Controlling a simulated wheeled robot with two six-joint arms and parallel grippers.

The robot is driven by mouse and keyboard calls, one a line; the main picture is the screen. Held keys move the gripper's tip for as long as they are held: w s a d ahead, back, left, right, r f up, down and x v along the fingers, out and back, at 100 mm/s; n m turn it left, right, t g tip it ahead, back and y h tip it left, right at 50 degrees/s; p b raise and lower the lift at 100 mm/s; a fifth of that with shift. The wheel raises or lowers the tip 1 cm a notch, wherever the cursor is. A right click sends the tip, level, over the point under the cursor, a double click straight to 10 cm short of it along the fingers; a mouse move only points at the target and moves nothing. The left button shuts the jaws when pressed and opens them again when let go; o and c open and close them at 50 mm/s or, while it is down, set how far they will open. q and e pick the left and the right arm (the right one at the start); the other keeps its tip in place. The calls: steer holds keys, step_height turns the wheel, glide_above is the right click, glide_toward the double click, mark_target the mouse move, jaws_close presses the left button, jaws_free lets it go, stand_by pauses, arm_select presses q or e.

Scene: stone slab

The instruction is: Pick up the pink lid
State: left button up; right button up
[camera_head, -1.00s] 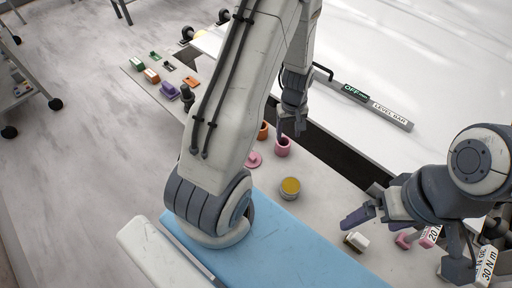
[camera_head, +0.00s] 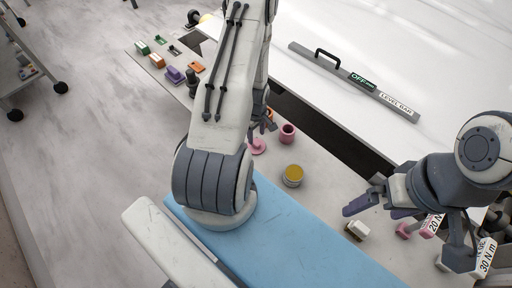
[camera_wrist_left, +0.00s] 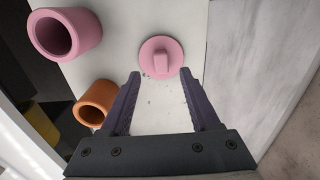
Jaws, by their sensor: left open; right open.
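The pink lid (camera_wrist_left: 161,58) is a round disc with a raised bar handle, lying flat on the white surface. In the head view the pink lid (camera_head: 257,146) is close beside my left gripper (camera_head: 262,126). In the left wrist view the open fingers of my left gripper (camera_wrist_left: 158,103) point toward the lid, which lies just beyond their tips with nothing between them. My right gripper (camera_head: 368,203) is open and empty at the right, above the near end of the bench.
A pink cup (camera_wrist_left: 66,34) and an orange cup (camera_wrist_left: 96,102) stand left of the lid in the left wrist view. A yellow-topped can (camera_head: 292,176) stands nearby. The level bar (camera_head: 352,80) lies on the slab. Colored blocks (camera_head: 174,74) sit at the far end.

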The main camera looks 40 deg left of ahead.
mark_target(256, 143)
arm_select(q)
step_height(256, 143, down, 5)
steer(key=b, duration=0.4)
steer(key=shift+s+r, duration=0.1)
steer(key=shift+r, duration=0.1)
jaws_close()
